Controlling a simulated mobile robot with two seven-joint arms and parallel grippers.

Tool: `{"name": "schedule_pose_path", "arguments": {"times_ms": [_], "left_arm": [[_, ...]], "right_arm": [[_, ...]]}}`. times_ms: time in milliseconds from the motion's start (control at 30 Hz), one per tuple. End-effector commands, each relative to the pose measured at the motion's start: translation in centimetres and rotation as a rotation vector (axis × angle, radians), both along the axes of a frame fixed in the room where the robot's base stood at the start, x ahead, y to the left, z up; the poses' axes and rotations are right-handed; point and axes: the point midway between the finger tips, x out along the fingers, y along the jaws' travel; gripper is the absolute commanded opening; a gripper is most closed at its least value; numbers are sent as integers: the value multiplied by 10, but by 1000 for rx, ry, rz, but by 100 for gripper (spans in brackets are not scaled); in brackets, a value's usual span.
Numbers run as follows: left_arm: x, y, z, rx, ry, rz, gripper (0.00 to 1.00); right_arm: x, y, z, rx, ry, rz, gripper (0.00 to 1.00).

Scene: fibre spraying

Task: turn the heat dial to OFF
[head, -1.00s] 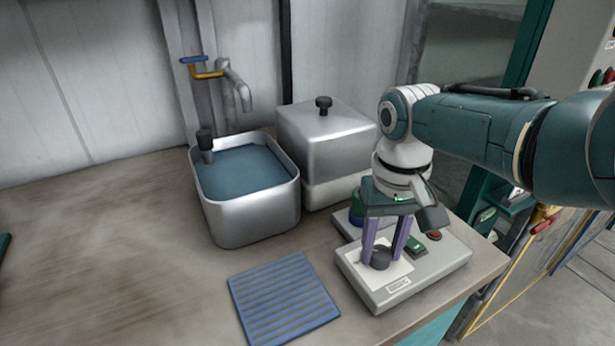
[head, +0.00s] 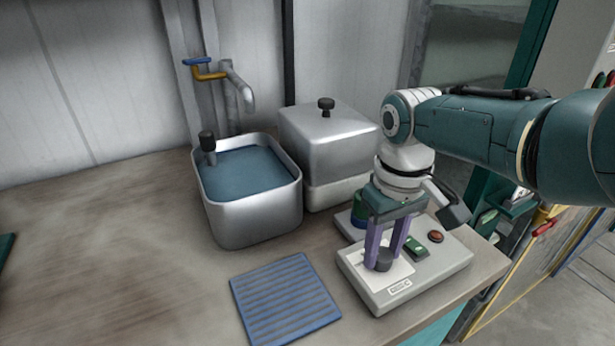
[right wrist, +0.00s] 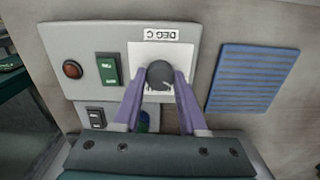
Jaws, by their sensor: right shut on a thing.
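The heat dial (head: 384,260) is a dark round knob on a white plate on the grey control box (head: 374,297). It also shows in the right wrist view (right wrist: 160,75), with a "DEG C" label beside its plate. My right gripper (head: 379,262) points down with its purple fingers shut on the dial, one on each side. In the right wrist view the fingertips (right wrist: 160,82) touch the knob's sides. The dial's scale marks are too small to read, and the fingers cover part of the plate. My left gripper is not in view.
A green switch (head: 416,246) and a red button (head: 436,237) sit beside the dial. A blue ribbed mat (head: 285,300) lies left of the box. A water basin (head: 250,213) and a lidded metal box (head: 330,150) stand behind. The table's right edge is close.

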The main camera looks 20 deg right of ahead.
Motion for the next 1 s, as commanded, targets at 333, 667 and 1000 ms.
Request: {"name": "schedule_pose_path", "arguments": {"times_ms": [333,667,1000], "left_arm": [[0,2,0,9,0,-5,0],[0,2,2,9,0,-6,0],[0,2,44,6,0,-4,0]], "right_arm": [[0,0,0,-1,0,1,66],[0,0,3,-1,-1,0,72],[0,0,64,-1,-3,1,72]]}}
